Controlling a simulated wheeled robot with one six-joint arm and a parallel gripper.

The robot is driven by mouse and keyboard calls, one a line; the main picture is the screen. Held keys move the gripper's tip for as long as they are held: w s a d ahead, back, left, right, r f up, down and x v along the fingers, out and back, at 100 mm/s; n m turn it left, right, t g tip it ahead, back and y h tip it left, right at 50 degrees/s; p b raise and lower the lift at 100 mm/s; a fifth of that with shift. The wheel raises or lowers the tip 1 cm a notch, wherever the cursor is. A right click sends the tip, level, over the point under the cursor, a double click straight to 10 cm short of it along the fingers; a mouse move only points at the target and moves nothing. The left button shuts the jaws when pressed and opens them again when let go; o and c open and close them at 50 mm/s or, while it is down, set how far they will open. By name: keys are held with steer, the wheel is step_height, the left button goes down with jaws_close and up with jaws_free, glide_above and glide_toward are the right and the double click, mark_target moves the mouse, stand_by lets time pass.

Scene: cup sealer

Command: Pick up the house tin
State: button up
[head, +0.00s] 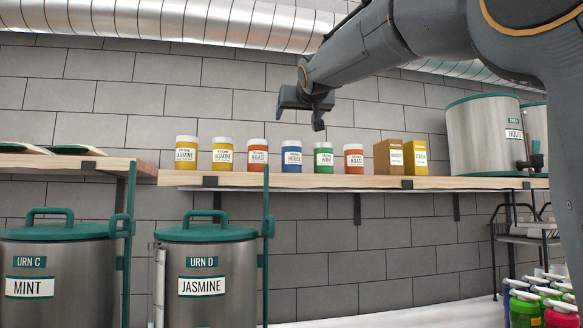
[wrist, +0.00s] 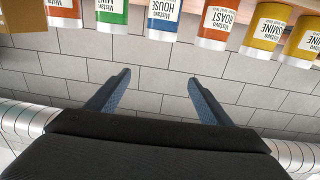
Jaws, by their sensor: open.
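The house tin (head: 291,156) is blue with a white lid and a white label. It stands upright on the wooden shelf (head: 240,179), between a red-orange roast tin (head: 257,155) and the green mint tin (head: 323,158). In the wrist view, which is upside down, the house tin (wrist: 162,20) shows at the top edge, partly cut off. My gripper (head: 307,98) is above the row of tins in the head view. Its two blue-grey fingers (wrist: 160,76) are spread apart with nothing between them, and the house tin is beyond the fingertips.
Two yellow jasmine tins (head: 222,154) stand left in the row. Another roast tin (head: 354,158) and two boxes (head: 389,157) stand right. A house urn (head: 485,135) is at the shelf's right end. A tiled wall and a duct (head: 230,25) are behind and above.

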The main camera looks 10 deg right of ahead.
steer(key=b, duration=0.7)
glide_toward(294, 144)
steer(key=w, duration=0.3)
steer(key=shift+w+d+p, duration=0.1)
steer(key=shift+w+p, duration=2.15)
steer(key=shift+w, duration=1.3)
steer(key=shift+w+f, duration=0.15)
steer(key=shift+w, duration=0.35)
steer(key=shift+c, duration=0.4)
steer(key=c, duration=1.1)
steer(key=shift+c, duration=0.4)
